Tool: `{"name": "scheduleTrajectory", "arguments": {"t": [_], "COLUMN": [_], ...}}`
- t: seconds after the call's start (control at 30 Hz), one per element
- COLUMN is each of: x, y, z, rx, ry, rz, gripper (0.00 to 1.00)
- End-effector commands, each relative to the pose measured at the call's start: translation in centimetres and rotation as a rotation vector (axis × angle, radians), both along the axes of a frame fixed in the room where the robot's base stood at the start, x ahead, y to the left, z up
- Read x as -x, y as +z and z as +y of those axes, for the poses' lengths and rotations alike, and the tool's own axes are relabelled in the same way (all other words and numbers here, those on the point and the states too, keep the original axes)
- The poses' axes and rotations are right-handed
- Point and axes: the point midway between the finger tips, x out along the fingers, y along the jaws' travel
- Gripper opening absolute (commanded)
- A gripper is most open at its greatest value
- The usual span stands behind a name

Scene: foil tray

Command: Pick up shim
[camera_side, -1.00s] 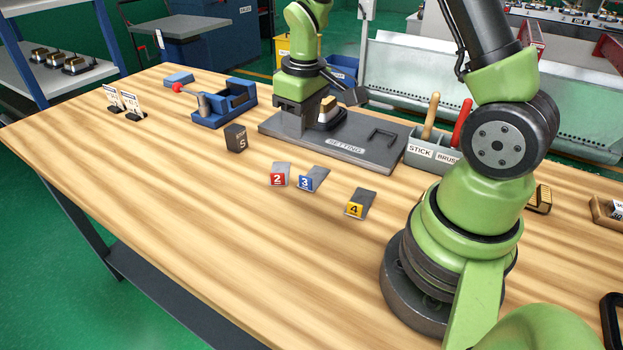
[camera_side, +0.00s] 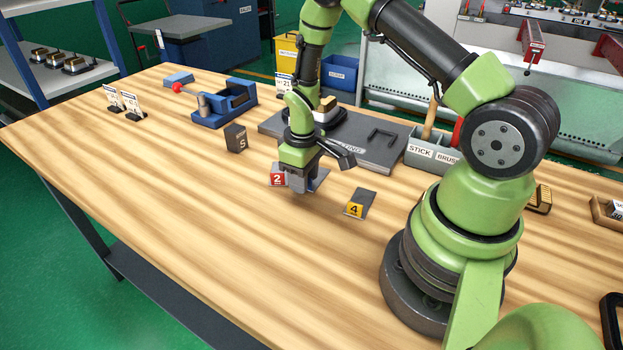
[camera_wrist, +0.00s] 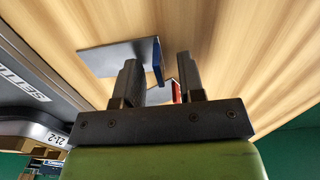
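Several small dark shims with coloured number tabs lie on the wooden table. My gripper (camera_side: 299,187) hangs over the middle one, the blue-tabbed shim 3 (camera_side: 319,180), hiding most of it in the side view. In the wrist view my gripper (camera_wrist: 158,62) is open, and the blue tab of this shim (camera_wrist: 115,55) shows between the fingertips. Whether the fingers touch it I cannot tell. The red-tabbed shim 2 (camera_side: 278,180) is just left of my gripper; its red tab (camera_wrist: 176,93) is partly hidden in the wrist view. The yellow-tabbed shim 4 (camera_side: 361,203) lies to the right.
A grey setting plate (camera_side: 375,150) lies behind my gripper and carries a metal part. A dark block marked 5 (camera_side: 236,138) and a blue fixture (camera_side: 222,105) stand to the left. A grey holder (camera_side: 432,157) with brush and stick is right. The front table is clear.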

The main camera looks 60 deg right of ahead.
Motion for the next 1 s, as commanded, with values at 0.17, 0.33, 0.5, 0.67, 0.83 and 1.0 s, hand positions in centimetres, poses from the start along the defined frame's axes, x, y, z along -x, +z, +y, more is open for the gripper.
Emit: {"name": "scheduleTrajectory", "arguments": {"t": [0.17, 0.33, 0.5, 0.67, 0.83, 1.0], "x": [0.0, 0.0, 0.0, 0.0, 0.0, -0.1], "y": [-0.4, -0.4, -0.4, -0.4, -0.2, 1.3], "z": [0.0, 0.0, 0.0, 0.0, 0.0, 0.0], "rx": [0.0, 0.0, 0.0, 0.0, 0.0, 0.001], "ry": [-0.001, -0.001, -0.001, -0.001, -0.001, -0.001], "rz": [0.0, 0.0, 0.0, 0.0, -0.001, -0.004], "gripper": [0.36, 0.22, 0.0, 0.0, 0.0, 0.0]}}
